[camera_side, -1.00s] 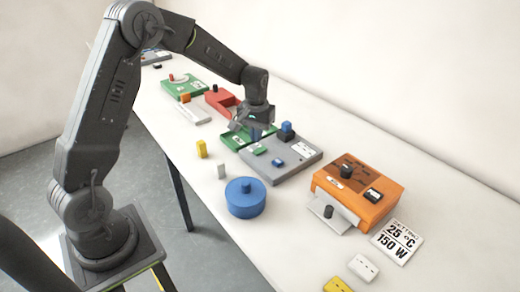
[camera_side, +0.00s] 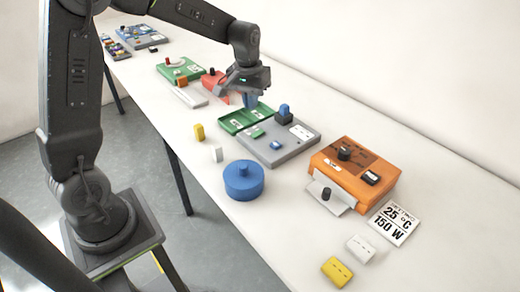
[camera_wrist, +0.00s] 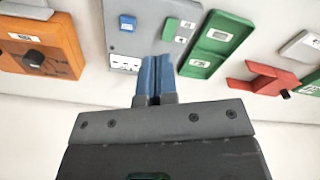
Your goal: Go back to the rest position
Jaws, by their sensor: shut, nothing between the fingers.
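My gripper (camera_side: 250,101) hangs above the far edge of the table, just behind the green tray (camera_side: 232,121) and the grey board (camera_side: 297,146). In the wrist view its two blue fingers (camera_wrist: 154,75) are together with nothing between them. The grey board (camera_wrist: 140,42) and the green tray (camera_wrist: 205,68) lie beyond the fingertips in that view. The gripper appears raised clear of the things below it.
An orange machine (camera_side: 335,192) stands right of the board, with a settings card (camera_side: 391,224) beside it. A blue round container (camera_side: 244,186) sits in front. A red part (camera_side: 213,84) and a green board (camera_side: 168,72) lie farther left. White and yellow blocks stand along the front.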

